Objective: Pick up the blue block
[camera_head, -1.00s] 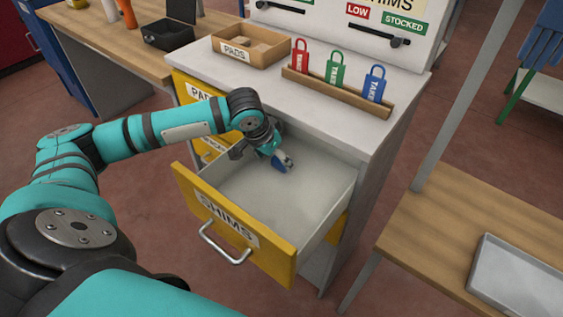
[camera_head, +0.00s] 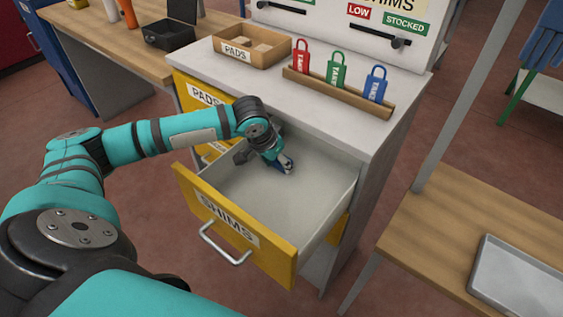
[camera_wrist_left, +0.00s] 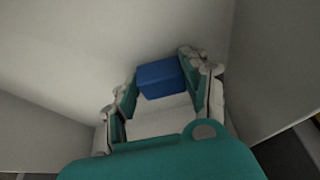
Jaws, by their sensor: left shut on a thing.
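The blue block (camera_wrist_left: 161,78) shows in the left wrist view between the two fingers of my left gripper (camera_wrist_left: 160,84). The fingers are shut on its sides. In the head view my left gripper (camera_head: 284,166) is inside the open drawer marked SHIMS, towards its back, and hides much of the block; a small blue part (camera_head: 279,168) shows by the fingers. I cannot tell whether the block touches the drawer floor. My right gripper is in neither view.
The yellow-fronted drawer (camera_head: 235,227) stands open, its pale floor otherwise empty. Above it, the cabinet top holds a PADS tray (camera_head: 232,51) and a rack (camera_head: 335,92) with red, green and blue tags. A wooden table (camera_head: 440,235) with a metal tray (camera_head: 515,287) stands at right.

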